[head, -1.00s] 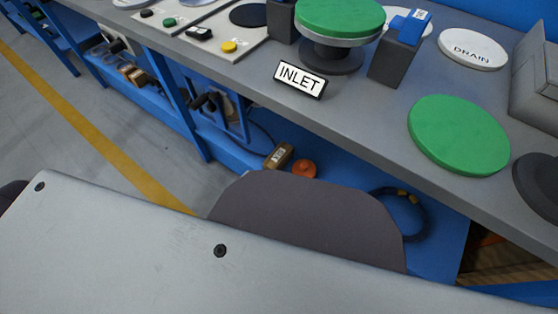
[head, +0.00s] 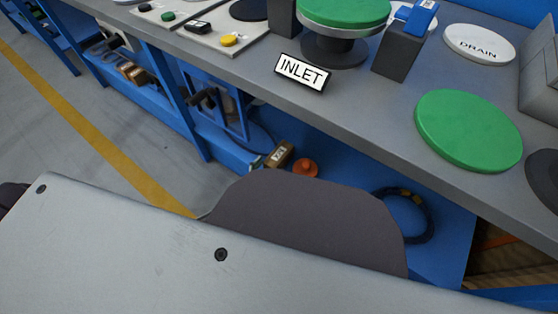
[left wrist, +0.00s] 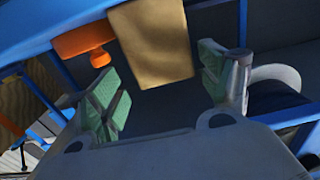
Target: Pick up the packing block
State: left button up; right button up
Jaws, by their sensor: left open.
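The packing block (head: 280,155) is a small tan block with dark lettering on one face. It sits low under the bench, over the blue lower shelf, in the head view. In the left wrist view the block (left wrist: 153,42) is large and lies just beyond and between the fingertips. My left gripper (left wrist: 162,82) is open, with green pads on either side; I see no clear contact with the block. In the head view only a small part of it (head: 256,163) shows at the block's left, the rest hidden behind my own body. My right gripper is not in view.
An orange knob-shaped part (head: 305,168) stands close to the block's right. A dark cable coil (head: 405,215) lies farther right on the shelf. The grey bench top (head: 375,115) overhangs, carrying an INLET sign (head: 302,72) and green discs. Blue bench legs stand to the left.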

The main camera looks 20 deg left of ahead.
aim_at(277, 156)
pick_arm(q)
jog(key=shift+w+d, duration=0.2)
jog(key=shift+w, duration=0.3)
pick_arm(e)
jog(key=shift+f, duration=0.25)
pick_arm(q)
jog(key=shift+w, duration=0.15)
jog(key=shift+w+d+f+b, duration=0.1)
jog(key=shift+w+b, duration=0.5)
jog(key=shift+w, duration=0.05)
jog(key=shift+w+d+f+b, duration=0.1)
jog(key=shift+w+b, duration=0.45)
jog(key=shift+w, duration=0.05)
jog(key=shift+b+x, duration=0.5)
jog(key=shift+x, duration=0.65)
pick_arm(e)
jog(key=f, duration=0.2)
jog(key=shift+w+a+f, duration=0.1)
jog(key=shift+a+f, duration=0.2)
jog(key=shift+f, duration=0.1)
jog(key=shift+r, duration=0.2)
